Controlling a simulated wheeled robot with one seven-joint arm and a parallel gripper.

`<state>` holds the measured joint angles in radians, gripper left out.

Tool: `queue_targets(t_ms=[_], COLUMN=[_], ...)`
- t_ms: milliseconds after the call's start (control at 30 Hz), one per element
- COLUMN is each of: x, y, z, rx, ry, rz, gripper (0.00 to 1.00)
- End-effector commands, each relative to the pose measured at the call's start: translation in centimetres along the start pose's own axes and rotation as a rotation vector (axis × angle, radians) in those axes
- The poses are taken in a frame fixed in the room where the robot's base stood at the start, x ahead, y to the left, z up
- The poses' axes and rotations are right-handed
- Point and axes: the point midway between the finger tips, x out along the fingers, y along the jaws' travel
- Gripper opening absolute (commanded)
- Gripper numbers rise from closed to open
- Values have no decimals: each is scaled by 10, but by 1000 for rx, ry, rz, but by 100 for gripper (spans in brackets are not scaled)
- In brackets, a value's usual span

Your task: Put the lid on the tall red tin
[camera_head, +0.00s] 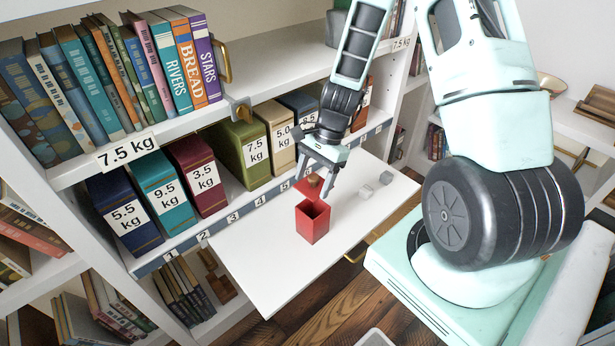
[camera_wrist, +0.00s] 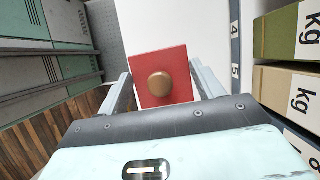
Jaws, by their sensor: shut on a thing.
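The tall red tin (camera_head: 312,224) stands upright on the white board, with its dark open top showing in the head view. My gripper (camera_head: 315,187) is shut on the red lid (camera_head: 299,187), just above and behind the tin in the picture. In the wrist view the square lid (camera_wrist: 160,60) with its round brown knob (camera_wrist: 158,84) lies between the two fingers of my gripper (camera_wrist: 161,82). The lid looks apart from the tin's rim; the exact gap is hard to tell. The tin cannot be made out in the wrist view.
The white board (camera_head: 262,262) has free room left of the tin. Weight-labelled box files, including a green one (camera_head: 240,153), stand on the shelf behind. Books (camera_head: 150,65) fill the shelf above.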

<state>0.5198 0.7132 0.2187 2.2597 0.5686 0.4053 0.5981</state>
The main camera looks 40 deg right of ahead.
Motion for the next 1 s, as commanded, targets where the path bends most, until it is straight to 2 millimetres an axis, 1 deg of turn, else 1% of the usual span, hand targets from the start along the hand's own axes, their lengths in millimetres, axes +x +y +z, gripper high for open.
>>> queue_targets(t_ms=[633,800,1000], x=[51,57,57], y=[0,0,0], z=[-21,-23,-23], rx=[1,1,1], ry=[-1,0,0], rz=[0,0,-1], gripper=[40,40,40])
